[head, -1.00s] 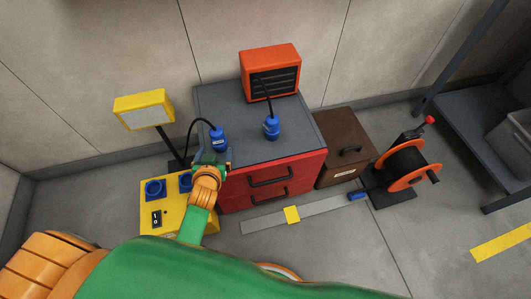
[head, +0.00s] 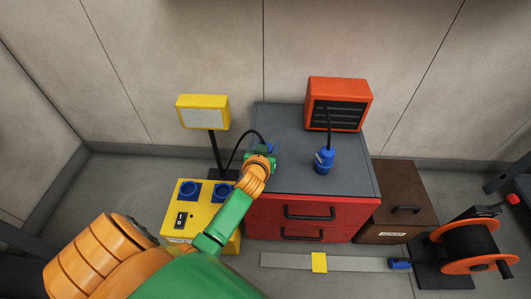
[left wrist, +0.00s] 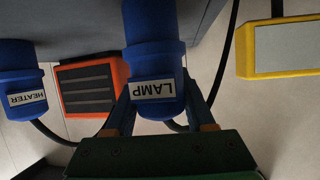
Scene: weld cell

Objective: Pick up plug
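The blue plug labelled LAMP (left wrist: 154,75) fills the middle of the left wrist view, its cable running toward the yellow lamp. In the head view the lamp plug (head: 271,148) stands near the left edge of the cabinet top, mostly hidden by my gripper. My left gripper (head: 263,155) is at this plug; its two fingers lie on either side of it in the left wrist view (left wrist: 158,100). The fingers are spread, and contact is unclear. A second blue plug, labelled HEATER (head: 324,160), stands farther right and shows at left in the wrist view (left wrist: 22,95). My right gripper is out of view.
The red cabinet's grey top (head: 290,178) is clear between the plugs. An orange heater (head: 339,103) stands at its back. The yellow socket box (head: 205,217) and yellow lamp (head: 203,112) are left. A brown case (head: 405,195) and cable reel (head: 470,243) are right.

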